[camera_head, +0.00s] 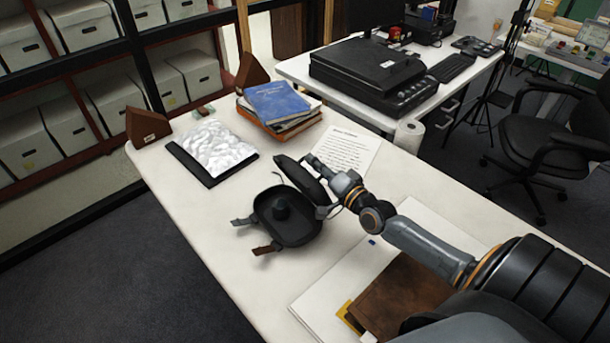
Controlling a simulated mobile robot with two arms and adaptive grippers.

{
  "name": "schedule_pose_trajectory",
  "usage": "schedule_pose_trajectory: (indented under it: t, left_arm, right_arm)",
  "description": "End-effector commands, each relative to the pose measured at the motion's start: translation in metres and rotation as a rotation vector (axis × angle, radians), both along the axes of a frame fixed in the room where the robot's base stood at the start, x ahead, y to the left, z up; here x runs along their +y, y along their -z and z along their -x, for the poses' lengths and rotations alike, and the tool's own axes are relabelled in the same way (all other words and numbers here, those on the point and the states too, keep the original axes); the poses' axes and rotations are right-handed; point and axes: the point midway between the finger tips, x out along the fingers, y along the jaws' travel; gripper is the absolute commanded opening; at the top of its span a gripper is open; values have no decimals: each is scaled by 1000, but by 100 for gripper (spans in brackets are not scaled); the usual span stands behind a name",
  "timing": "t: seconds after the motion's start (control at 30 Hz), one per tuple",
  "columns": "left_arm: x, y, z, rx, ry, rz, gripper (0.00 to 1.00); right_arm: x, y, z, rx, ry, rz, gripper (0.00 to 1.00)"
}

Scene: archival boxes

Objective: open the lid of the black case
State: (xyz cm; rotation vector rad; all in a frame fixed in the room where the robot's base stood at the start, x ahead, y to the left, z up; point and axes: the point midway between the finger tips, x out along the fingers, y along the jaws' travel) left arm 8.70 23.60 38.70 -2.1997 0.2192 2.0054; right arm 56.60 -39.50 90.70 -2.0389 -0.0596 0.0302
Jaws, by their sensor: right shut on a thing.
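Latch-like tabs, one grey and one brown, stick out at the near left side. My right gripper (318,168) reaches in from the right and is shut on the lid near its upper edge; the exact contact is small and partly hidden. My left gripper is not in view.
A printed sheet (345,150) lies behind the lid. A black tray with crumpled white material (218,150) and stacked books (277,103) stand farther back. A brown folder (400,295) lies on white board under my right arm. The table's left front is clear.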

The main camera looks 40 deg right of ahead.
Motion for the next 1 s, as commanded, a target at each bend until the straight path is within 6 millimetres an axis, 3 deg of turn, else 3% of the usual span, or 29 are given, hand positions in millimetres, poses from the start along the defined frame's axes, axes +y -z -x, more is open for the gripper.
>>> schedule_pose_trajectory:
  t: [0.03, 0.4, 1.0]
  left_arm:
    - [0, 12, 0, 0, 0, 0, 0]
    - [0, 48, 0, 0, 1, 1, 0]
    - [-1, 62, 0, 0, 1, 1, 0]
  right_arm:
    - [-6, 8, 0, 3, -1, -39, 0]
    - [-36, 19, -2, 19, -1, -311, 0]
    - [-48, 26, -2, 25, 0, -303, 0]
